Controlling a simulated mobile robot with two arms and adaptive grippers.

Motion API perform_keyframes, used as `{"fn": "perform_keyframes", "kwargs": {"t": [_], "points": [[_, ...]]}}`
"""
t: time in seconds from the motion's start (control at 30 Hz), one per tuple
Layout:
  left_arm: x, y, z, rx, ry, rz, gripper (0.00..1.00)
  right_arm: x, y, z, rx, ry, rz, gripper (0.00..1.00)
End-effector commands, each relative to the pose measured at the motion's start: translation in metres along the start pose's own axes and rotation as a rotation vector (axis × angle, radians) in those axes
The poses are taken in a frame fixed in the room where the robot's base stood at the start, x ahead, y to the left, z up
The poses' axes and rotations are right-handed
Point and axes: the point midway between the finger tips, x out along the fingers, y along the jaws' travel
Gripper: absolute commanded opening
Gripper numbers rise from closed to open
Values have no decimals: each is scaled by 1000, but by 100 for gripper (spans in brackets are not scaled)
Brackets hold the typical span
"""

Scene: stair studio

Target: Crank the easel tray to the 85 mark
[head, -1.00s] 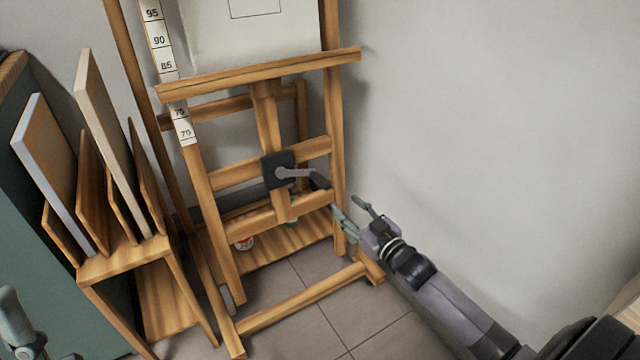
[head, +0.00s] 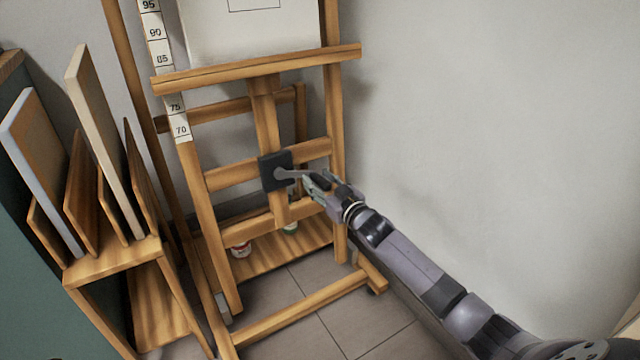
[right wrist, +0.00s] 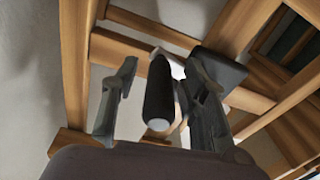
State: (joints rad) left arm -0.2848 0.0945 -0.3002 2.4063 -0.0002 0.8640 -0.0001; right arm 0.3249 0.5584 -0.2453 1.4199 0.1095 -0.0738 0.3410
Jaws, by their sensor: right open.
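The wooden easel tray (head: 230,74) runs across the easel, with a pale canvas (head: 250,32) above it. Its left end crosses the white scale strip (head: 157,32) between the 85 and 75 labels and hides the part between. The dark crank box (head: 274,172) sits on the middle post, and its grey crank arm (head: 292,174) points right. My right gripper (head: 316,183) is open at the crank's dark handle. In the right wrist view, the black handle (right wrist: 159,92) lies between the two spread fingers (right wrist: 163,92), with gaps visible at both sides. My left gripper is out of view.
A wooden rack (head: 115,258) with upright panels stands left of the easel. A bare wall (head: 480,120) is at the right, and floor shows in front.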

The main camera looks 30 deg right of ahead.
Motion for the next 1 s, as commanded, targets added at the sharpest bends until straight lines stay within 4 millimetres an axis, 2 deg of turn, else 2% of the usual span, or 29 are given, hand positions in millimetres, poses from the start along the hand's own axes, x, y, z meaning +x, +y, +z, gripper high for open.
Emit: {"fn": "perform_keyframes", "kwargs": {"t": [0.17,0.77,1.0], "points": [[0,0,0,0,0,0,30,0,0,0,0,0,0,40],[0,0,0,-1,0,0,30,0,0,0,0,0,-1,0],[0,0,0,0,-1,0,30,0,-1,0,0,0,-1,0]]}}
